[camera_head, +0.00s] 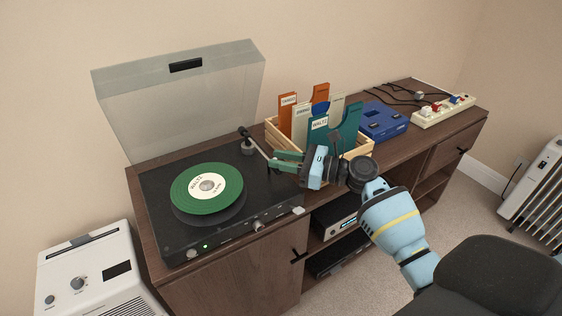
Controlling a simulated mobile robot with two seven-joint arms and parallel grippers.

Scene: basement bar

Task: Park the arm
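The record player (170,235) stands on the left of the wooden cabinet with its clear lid (180,95) raised. A green record (207,205) with a white label lies over the dark platter. The tonearm (258,148) runs from its pivot at the back right of the deck toward my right gripper (277,160), away from the record. Its front end is hard to make out near the fingers. My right gripper's green fingers show a gap between them and point left, above the deck's right edge. I cannot tell whether they touch the tonearm. My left gripper is out of view.
A wooden crate (357,148) with labelled sleeves stands close behind my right gripper. A blue box (383,121) and a power strip (443,111) with cables lie farther right. A white appliance (95,270) stands at lower left, and a radiator (540,185) at far right.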

